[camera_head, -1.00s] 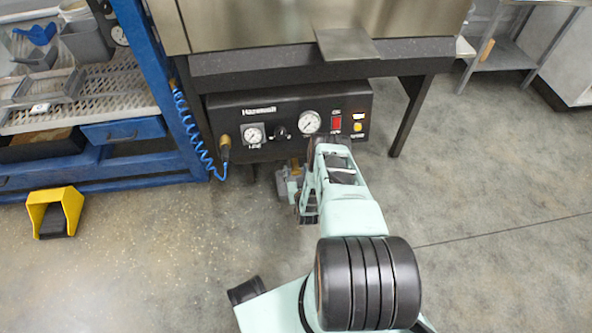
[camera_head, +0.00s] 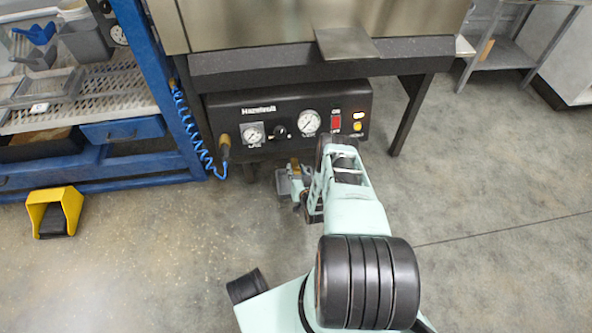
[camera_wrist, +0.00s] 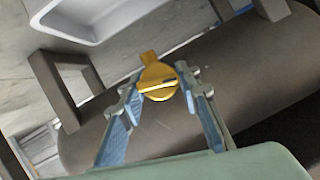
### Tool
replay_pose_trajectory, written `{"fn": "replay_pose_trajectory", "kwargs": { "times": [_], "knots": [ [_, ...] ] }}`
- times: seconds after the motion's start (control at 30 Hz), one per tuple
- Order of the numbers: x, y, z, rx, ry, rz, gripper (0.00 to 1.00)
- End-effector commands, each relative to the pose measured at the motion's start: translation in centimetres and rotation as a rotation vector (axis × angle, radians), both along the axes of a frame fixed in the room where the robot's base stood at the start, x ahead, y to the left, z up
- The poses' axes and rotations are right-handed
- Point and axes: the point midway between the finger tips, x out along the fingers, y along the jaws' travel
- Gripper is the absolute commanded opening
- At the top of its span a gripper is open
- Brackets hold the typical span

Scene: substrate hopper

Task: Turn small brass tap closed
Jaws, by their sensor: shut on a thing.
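The small brass tap (camera_wrist: 158,82) shows in the wrist view as a round yellow knob with a slot and a tab pointing up. My gripper (camera_wrist: 159,84) has its two blue-padded fingers on either side of it and is shut on it. In the head view my gripper (camera_head: 292,181) is low, under the black control panel, and my own arm partly covers this area. The tap cannot be made out clearly there.
The black panel (camera_head: 270,112) with gauges and a red switch hangs under the steel hopper. A blue coiled hose (camera_head: 190,125) and a blue rack (camera_head: 160,75) stand to the left. A yellow foot pedal (camera_head: 55,211) is on the floor. A dark cylinder (camera_wrist: 240,70) lies behind the tap.

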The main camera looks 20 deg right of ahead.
Motion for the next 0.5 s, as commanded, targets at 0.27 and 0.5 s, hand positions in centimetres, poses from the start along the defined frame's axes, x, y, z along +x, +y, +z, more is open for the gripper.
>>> {"fn": "replay_pose_trajectory", "kwargs": {
  "times": [0.27, 0.5],
  "knots": [
    [0.06, -0.02, 0.03, 0.005, -0.002, 0.001, 0.06],
    [0.05, -0.01, 0.02, 0.004, -0.001, 0.000, 0.49]
  ]
}}
